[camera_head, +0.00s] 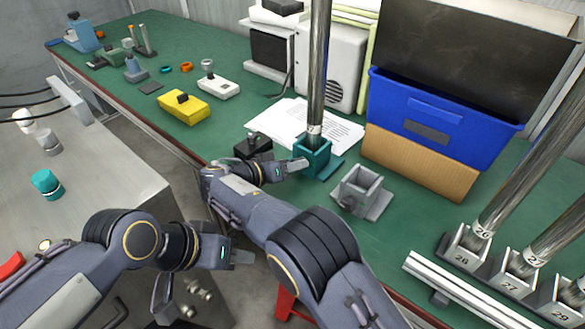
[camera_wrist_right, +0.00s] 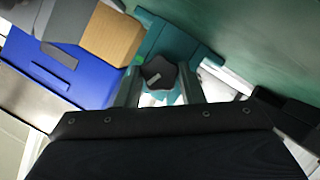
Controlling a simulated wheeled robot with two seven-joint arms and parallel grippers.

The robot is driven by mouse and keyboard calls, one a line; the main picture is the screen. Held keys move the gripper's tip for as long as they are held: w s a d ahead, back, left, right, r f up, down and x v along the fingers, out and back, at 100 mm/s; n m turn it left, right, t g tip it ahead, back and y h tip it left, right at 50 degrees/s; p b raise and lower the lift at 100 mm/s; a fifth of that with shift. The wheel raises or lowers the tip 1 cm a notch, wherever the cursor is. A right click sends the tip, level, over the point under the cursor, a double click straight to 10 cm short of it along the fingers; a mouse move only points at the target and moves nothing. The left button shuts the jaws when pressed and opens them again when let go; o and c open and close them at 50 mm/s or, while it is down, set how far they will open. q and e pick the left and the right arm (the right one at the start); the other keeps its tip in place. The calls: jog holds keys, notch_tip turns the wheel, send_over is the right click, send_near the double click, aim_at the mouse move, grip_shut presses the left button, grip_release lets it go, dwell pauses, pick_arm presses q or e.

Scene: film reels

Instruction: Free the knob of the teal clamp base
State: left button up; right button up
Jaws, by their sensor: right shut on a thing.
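The teal clamp base (camera_head: 312,158) stands on the green bench with a tall steel pole (camera_head: 318,70) upright in it. In the right wrist view the base (camera_wrist_right: 178,45) shows beyond my fingers. Its dark star-shaped knob (camera_wrist_right: 158,73) sits between the fingers of my right gripper (camera_wrist_right: 160,92). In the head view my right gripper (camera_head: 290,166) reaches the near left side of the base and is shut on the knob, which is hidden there.
A grey clamp base (camera_head: 358,190) stands empty just right of the teal one. A blue bin (camera_head: 440,115) and white papers (camera_head: 325,125) lie behind. Numbered clamps with poles (camera_head: 470,248) stand at the right. A yellow box (camera_head: 183,107) sits to the left.

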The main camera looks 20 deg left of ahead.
dwell(0.3)
jog(key=o, duration=1)
notch_tip(320, 180, up, 3)
jog(key=shift+a+r, duration=0.1)
jog(key=s+d+r+b, duration=0.4)
jog(key=s+r, duration=0.5)
jog(key=s, duration=0.4)
jog(key=shift+d+r+b, duration=0.4)
jog(key=shift+d, duration=0.1)
